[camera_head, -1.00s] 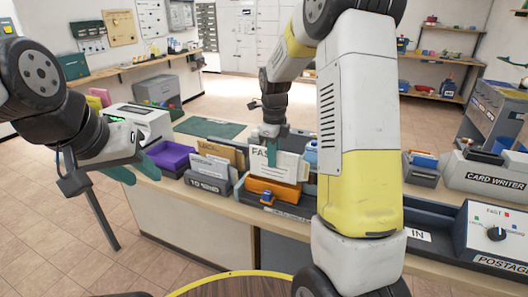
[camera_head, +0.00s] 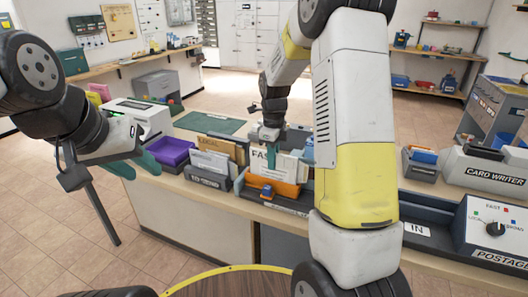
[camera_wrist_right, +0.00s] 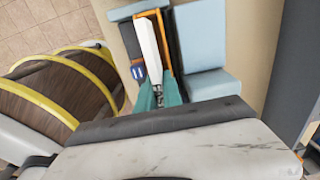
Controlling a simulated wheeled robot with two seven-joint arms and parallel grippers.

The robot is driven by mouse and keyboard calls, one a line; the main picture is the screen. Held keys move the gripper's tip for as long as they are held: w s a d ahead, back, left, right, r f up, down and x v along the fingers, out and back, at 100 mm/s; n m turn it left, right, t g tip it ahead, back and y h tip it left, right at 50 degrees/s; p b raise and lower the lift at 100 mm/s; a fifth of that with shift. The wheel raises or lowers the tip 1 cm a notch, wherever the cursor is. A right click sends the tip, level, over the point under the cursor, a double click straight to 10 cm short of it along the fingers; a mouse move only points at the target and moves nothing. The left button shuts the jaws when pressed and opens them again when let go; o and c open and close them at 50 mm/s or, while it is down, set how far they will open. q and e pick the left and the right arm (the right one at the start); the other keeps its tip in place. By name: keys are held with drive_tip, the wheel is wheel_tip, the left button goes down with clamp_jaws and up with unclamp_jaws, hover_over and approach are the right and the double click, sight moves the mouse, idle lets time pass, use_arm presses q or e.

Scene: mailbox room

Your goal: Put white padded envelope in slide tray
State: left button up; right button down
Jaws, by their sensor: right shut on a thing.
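A white padded envelope (camera_head: 259,160) marked with letters starting "FAS" stands upright at the counter's middle. My right gripper (camera_head: 271,157) is shut on it from above. My left gripper (camera_head: 136,167) is empty and open beside the counter's left end.
A grey sorter (camera_head: 207,180) with upright cards stands just left of the tray, then a purple bin (camera_head: 170,151). My right arm covers the counter right of the tray. A card writer (camera_head: 494,170) and postage machine (camera_head: 493,235) stand at the right.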

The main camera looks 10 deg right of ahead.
drive_tip(key=shift+f, duration=1.15)
drive_tip(key=c, duration=1.4)
unclamp_jaws()
drive_tip(key=shift+r, duration=3.5)
